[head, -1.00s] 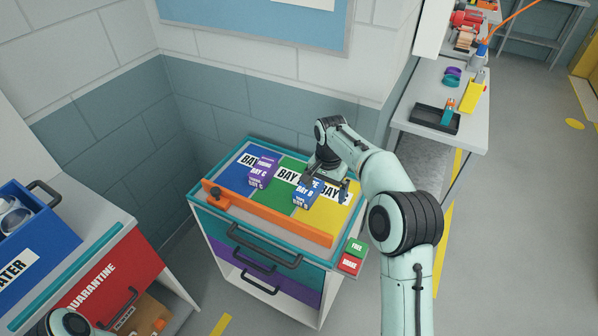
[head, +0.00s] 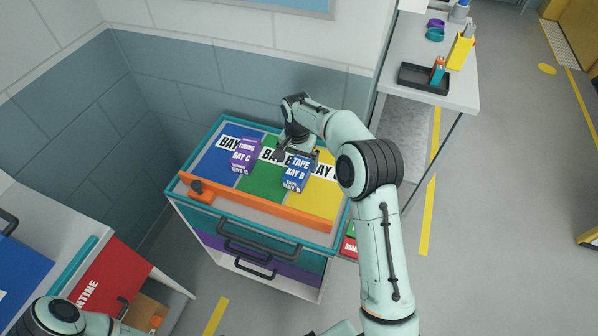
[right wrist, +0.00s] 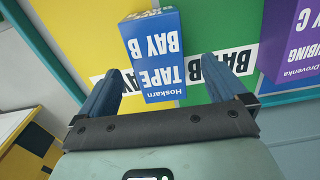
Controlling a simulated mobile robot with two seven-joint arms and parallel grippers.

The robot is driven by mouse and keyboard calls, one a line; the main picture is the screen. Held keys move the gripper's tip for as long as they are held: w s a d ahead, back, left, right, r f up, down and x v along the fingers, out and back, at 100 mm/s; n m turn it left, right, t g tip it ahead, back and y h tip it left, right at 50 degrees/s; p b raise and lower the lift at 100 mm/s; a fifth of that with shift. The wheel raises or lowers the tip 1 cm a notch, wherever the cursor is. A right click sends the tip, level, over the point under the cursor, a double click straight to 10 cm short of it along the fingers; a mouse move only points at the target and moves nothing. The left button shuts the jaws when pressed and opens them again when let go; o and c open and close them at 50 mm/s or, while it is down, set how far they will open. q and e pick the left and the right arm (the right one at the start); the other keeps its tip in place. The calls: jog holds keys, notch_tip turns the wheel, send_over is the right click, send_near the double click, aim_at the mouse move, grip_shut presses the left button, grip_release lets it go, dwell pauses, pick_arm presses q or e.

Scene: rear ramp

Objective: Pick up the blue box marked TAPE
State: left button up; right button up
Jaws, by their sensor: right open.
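The blue TAPE box (head: 296,177), marked BAY B, stands on the cart top where the green and yellow panels meet. My right gripper (head: 300,153) is open and low, just behind the box. In the right wrist view the box (right wrist: 152,50) appears upside down, its near end reaching between the fingers of the right gripper (right wrist: 168,85). The box sits nearer the left finger in that view, and I cannot tell whether it touches. My left gripper is out of view; only part of my left arm shows at the lower left.
A purple box (head: 245,155) marked BAY C stands left of the blue box. An orange rail (head: 255,203) runs along the cart's front edge, with an orange clamp-like piece (head: 200,190) at its left. A bench (head: 450,95) with a black tray (head: 424,78) is at right.

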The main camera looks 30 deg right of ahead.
aim_at(299, 166)
jog(key=f, duration=0.5)
jog(key=shift+w+d+f, duration=0.1)
jog(key=shift+d+f, duration=0.05)
jog(key=shift+d, duration=0.15)
jog(key=c, duration=1.2)
